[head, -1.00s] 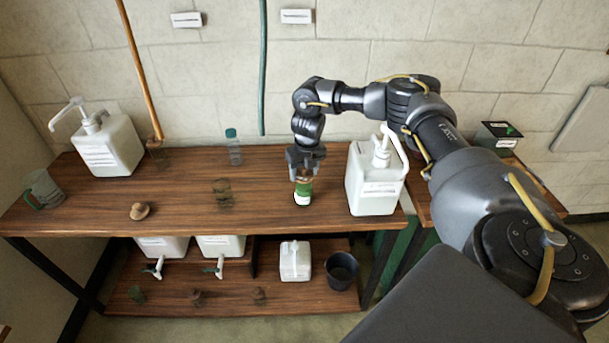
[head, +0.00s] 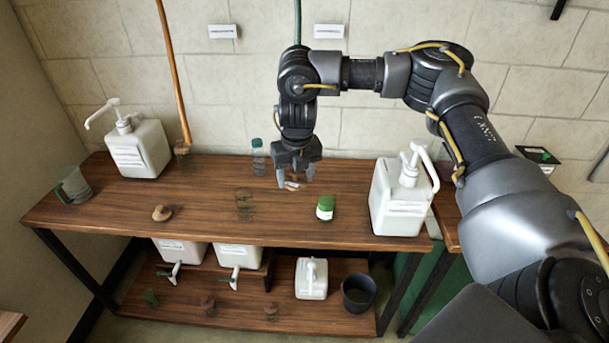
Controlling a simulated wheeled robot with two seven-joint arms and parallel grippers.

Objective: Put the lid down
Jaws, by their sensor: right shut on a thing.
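My right gripper (head: 293,180) points down above the back middle of the wooden table, shut on the lid (head: 291,185), a small pale piece that shows only in part between the fingers. It is too small to tell whether the lid touches the tabletop. A small white and green jar (head: 326,207) stands on the table to the right of the gripper, apart from it. My left gripper is not in view.
A white pump bucket (head: 398,205) stands right of the jar; another pump bucket (head: 138,150) stands at the back left. A clear bottle (head: 258,158) is just left of the gripper. A brown round piece (head: 162,213) lies further left.

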